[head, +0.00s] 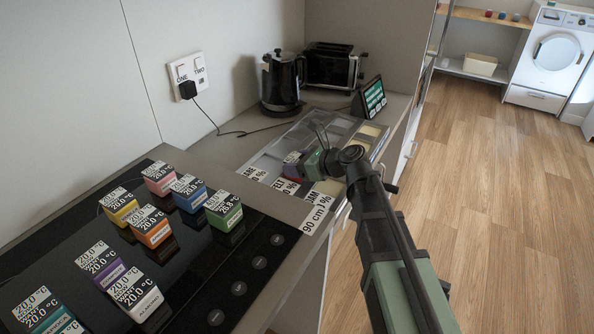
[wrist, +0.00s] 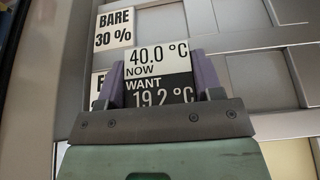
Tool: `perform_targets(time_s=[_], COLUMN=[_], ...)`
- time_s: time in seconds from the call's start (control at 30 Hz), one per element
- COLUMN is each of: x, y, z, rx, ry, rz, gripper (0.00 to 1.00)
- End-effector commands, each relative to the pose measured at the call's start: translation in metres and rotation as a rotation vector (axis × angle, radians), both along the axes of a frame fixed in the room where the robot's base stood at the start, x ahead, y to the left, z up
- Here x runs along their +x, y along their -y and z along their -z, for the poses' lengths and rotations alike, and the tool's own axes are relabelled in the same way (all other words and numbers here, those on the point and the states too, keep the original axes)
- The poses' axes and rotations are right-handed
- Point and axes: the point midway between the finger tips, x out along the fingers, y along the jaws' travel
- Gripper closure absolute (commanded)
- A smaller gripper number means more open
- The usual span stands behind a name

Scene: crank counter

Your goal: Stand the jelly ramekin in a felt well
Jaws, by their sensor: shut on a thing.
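My gripper (head: 303,161) is above the well tray (head: 262,163) on the counter, shut on a ramekin (head: 292,157). I take this to be the jelly ramekin, but its name cannot be read. In the wrist view the ramekin's label (wrist: 158,75) between the fingers reads 40.0 °C now, want 19.2 °C. The tray has several wells with cards at its front: a bare card (wrist: 114,30) reading 30 %, a felt card (head: 286,185), and a foam card (head: 318,211) reading 90 %. My gripper hides part of the wells, and I cannot tell whether the ramekin touches the tray.
Several labelled ramekins stand on the black hob (head: 190,290), among them a green one (head: 224,212) nearest the tray. A kettle (head: 281,82), a toaster (head: 331,66) and a small screen (head: 371,98) stand behind the tray. A black cord (head: 238,134) runs along the wall side.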

Motion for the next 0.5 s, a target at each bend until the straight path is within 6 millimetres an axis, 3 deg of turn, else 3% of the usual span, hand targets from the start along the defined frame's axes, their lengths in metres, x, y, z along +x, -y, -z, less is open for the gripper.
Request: perform_targets(time_s=[0.2, 0.23, 0.37, 0.5], x=[0.0000, 0.0000, 0.0000, 0.0000], y=[0.0000, 0.0000, 0.0000, 0.0000], z=[0.0034, 0.0023, 0.0015, 0.0015], rx=[0.000, 0.000, 0.000, 0.000], ry=[0.000, 0.000, 0.000, 0.000], rz=[0.000, 0.000, 0.000, 0.000], gripper=[0.70, 0.37, 0.18, 0.15])
